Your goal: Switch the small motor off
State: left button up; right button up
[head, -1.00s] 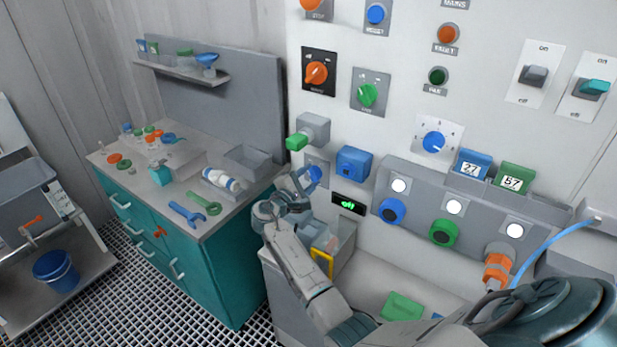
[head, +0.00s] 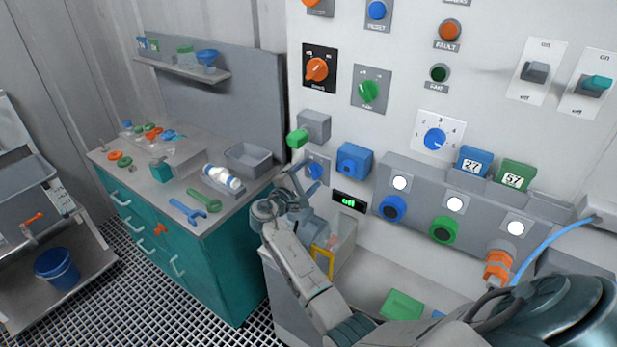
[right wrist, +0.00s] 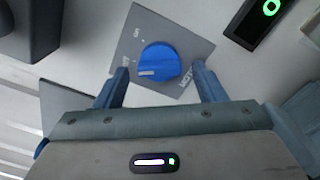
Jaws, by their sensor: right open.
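A blue rotary knob (head: 315,171) on a grey square plate sits low on the white wall panel. In the right wrist view the knob (right wrist: 159,61) has a pale pointer mark at its lower left, and the small lettering on its plate (right wrist: 190,45) is hard to read. My right gripper (head: 298,182) is in front of the plate and partly hides it. In the right wrist view its open fingers (right wrist: 160,78) stand either side of the knob's lower part, with nothing held. I cannot tell how deep they reach. My left gripper is out of view.
A small green-lit display (head: 349,202) is right of the knob. A blue box (head: 354,162) and a grey box with a green lever (head: 297,138) are close by. An orange rotary switch (head: 317,69) is higher up. A teal workbench (head: 215,270) stands left.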

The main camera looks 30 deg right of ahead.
jog(key=b+v, duration=0.4)
jog(key=v, duration=0.6)
jog(key=shift+a, duration=0.2)
